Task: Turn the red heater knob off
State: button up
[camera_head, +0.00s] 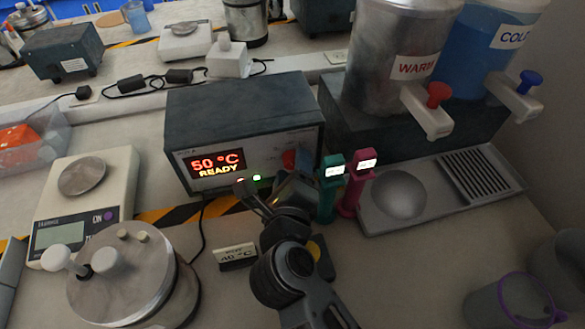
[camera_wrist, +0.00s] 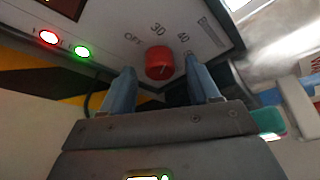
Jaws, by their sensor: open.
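The red heater knob (camera_wrist: 159,63) sits on the light front panel of the heater box (camera_wrist: 210,30), with OFF, 30 and 40 marks around it. A small pale mark shows on its lower face; its exact setting is hard to tell. The knob also shows, partly hidden, in the head view (camera_head: 289,158). The heater's display (camera_head: 215,164) reads 50 °C READY. My gripper (camera_wrist: 160,70) is open, with one blue-grey finger on each side of the knob. A gap shows beside the knob on each side, and I see no clear contact.
A green tagged post (camera_head: 328,190) and a pink one (camera_head: 355,185) stand close right of my gripper. A "40 °C" sign (camera_head: 235,255) and a lidded metal pot (camera_head: 120,285) are at the front left. The WARM dispenser (camera_head: 395,60) stands behind right.

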jog(key=shift+c, duration=0.2)
jog(key=c, duration=1)
jog(key=shift+p, duration=0.3)
jog(key=shift+r+n+t+h+p, duration=0.1)
jog(key=shift+n+t+h+p, duration=0.2)
jog(key=shift+n+p, duration=0.5)
jog(key=shift+f+n+t+h+p, duration=0.2)
jog(key=shift+n+t+p, duration=0.2)
jog(key=shift+n, duration=0.45)
jog(key=shift+f+n+t+h+p, duration=0.1)
jog(key=shift+n+t+h+p, duration=0.15)
jog(key=shift+n+p, duration=0.45)
jog(key=shift+n, duration=0.25)
jog(key=o, duration=1)
